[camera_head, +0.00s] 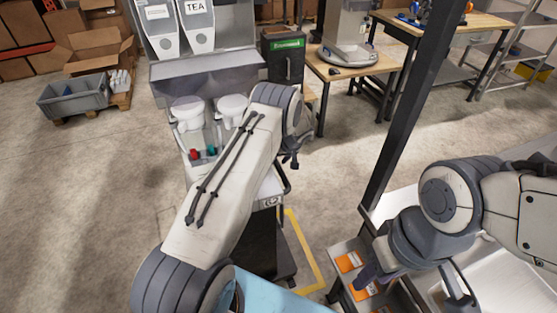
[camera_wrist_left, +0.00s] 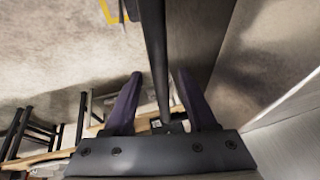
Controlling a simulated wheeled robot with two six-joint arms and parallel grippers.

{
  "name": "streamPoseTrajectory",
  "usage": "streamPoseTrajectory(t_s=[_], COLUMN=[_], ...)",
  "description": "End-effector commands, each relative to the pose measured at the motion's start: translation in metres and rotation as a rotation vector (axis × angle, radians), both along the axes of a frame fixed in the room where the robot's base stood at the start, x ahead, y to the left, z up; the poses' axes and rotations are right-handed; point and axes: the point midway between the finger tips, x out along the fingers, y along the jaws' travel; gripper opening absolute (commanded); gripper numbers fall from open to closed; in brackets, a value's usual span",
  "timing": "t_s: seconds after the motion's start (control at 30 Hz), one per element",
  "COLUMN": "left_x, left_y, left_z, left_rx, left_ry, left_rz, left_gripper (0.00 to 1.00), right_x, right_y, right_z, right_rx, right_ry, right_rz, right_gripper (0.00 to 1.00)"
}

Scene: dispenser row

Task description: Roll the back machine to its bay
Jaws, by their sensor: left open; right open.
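The machine (camera_head: 205,72) is a grey wheeled unit with two white dispensers on top, one marked TEA, and white cups or spouts below. My left arm crosses in front of it and hides much of its lower part. My left gripper (camera_head: 291,158) is at the machine's right side, by a dark handle (camera_head: 286,184). In the left wrist view, the open fingers (camera_wrist_left: 160,103) stand on either side of a dark bar (camera_wrist_left: 154,45), with gaps showing. My right gripper (camera_head: 372,278) is low at the right, partly hidden by its own wrist, and open.
A yellow floor outline (camera_head: 308,256) lies right of the machine's base. A dark post (camera_head: 408,105) and a rack with orange-labelled bins (camera_head: 350,262) stand to the right. A wooden table (camera_head: 345,70) is behind. A grey crate (camera_head: 75,97) is at back left; the left floor is clear.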

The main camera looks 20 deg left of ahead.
Motion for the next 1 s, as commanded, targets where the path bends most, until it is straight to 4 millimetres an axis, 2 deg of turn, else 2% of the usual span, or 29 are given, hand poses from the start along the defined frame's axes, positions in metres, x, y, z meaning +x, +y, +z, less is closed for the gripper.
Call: streamPoseTrajectory(t_s=[0.1, 0.13, 0.27, 0.3, 1.0], left_x=[0.0000, 0.0000, -0.0001, -0.0001, -0.0001], left_y=[-0.0002, -0.0003, -0.0004, -0.0004, -0.0005], left_z=[0.0000, 0.0001, 0.0002, 0.0002, 0.0005], left_rx=[0.000, 0.000, 0.000, 0.000, 0.000], left_ry=[0.000, 0.000, 0.000, 0.000, 0.000], left_rz=[-0.001, -0.001, -0.001, -0.001, 0.000], left_gripper=[0.57, 0.53, 0.03, 0.00, 0.00], right_x=[0.0000, 0.0000, 0.0000, 0.0000, 0.0000], right_y=[0.0000, 0.0000, 0.0000, 0.0000, 0.0000], right_z=[-0.0002, -0.0002, -0.0002, -0.0002, -0.0001], right_rx=[0.000, 0.000, 0.000, 0.000, 0.000], right_ry=[0.000, 0.000, 0.000, 0.000, 0.000], right_rz=[0.000, 0.000, 0.000, 0.000, 0.000], right_gripper=[0.42, 0.42, 0.42, 0.42, 0.42])
